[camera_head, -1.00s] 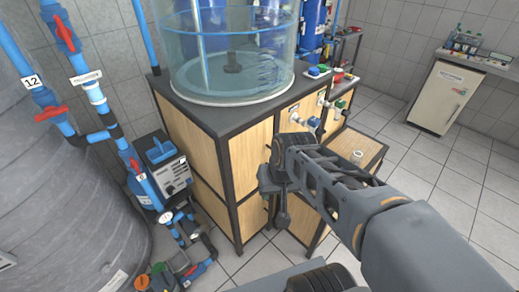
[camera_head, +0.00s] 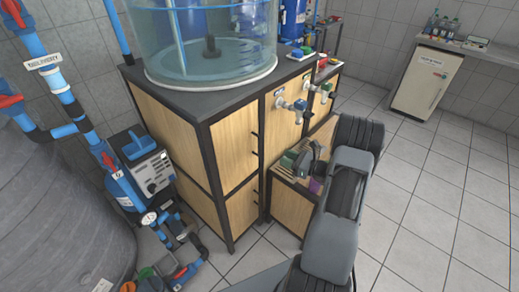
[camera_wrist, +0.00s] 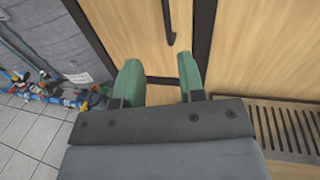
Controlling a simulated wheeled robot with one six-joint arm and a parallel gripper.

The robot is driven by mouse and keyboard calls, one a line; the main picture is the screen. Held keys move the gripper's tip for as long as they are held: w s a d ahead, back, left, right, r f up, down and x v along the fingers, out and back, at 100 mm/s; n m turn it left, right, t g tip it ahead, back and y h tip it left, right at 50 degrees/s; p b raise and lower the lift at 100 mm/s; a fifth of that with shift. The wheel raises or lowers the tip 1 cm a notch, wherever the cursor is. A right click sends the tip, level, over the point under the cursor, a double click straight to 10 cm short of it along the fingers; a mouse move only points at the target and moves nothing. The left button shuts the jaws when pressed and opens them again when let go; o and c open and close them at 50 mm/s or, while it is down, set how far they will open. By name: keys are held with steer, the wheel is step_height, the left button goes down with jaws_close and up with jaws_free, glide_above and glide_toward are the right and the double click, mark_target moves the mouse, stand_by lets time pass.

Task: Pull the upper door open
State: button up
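The upper door (camera_head: 235,138) is a light wood panel in a dark frame on the cabinet's front, and it is shut. Its slim black vertical handle (camera_head: 255,144) is near the door's right edge. A lower door (camera_head: 241,207) with its own handle sits below. My gripper (camera_head: 301,162) is to the right of the handle, apart from it, above the low side box. In the wrist view its two green fingers (camera_wrist: 157,80) are spread with nothing between them. A black handle (camera_wrist: 168,22) shows ahead of the fingers, probably the upper door's.
A clear round tank (camera_head: 208,45) stands on the cabinet. Valves (camera_head: 297,106) stick out of the panel right of the door. The low wooden box (camera_head: 290,205) has a slatted top (camera_wrist: 285,128). A large grey tank (camera_head: 55,205) and blue pipes stand left. Tiled floor is open at right.

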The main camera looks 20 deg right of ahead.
mark_target(259, 153)
steer(key=shift+m+t, duration=0.3)
steer(key=shift+m, duration=0.1)
steer(key=x, duration=0.8)
steer(key=f+p+x, duration=0.1)
steer(key=x, duration=0.4)
steer(key=shift+w+d, duration=0.3)
steer(key=shift+w, duration=0.05)
jaws_close()
